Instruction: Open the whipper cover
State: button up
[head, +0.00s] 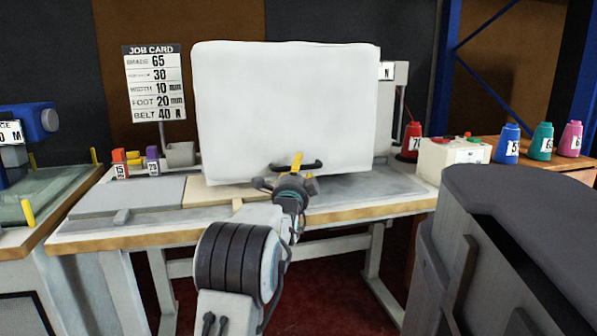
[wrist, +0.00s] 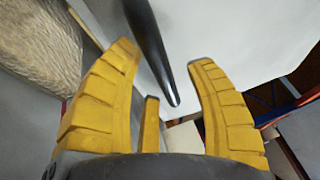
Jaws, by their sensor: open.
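The whipper cover (head: 285,100) is a large white, soft-edged box standing shut on the workbench in the head view. It also fills the upper right of the wrist view (wrist: 245,35). A black bar handle (head: 314,166) runs across the lower front of the cover. Whether a finger touches the bar is hard to tell.
The workbench (head: 140,238) carries a job card (head: 155,82) and small spools (head: 120,163) at left. A control box (head: 452,155) and coloured cones (head: 507,143) stand at right. A dark grey cabinet-like piece (head: 530,220) is close at right front.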

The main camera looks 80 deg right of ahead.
jog(key=shift+d, duration=0.25)
jog(key=shift+o, duration=0.2)
grip_shut()
dwell(0.4)
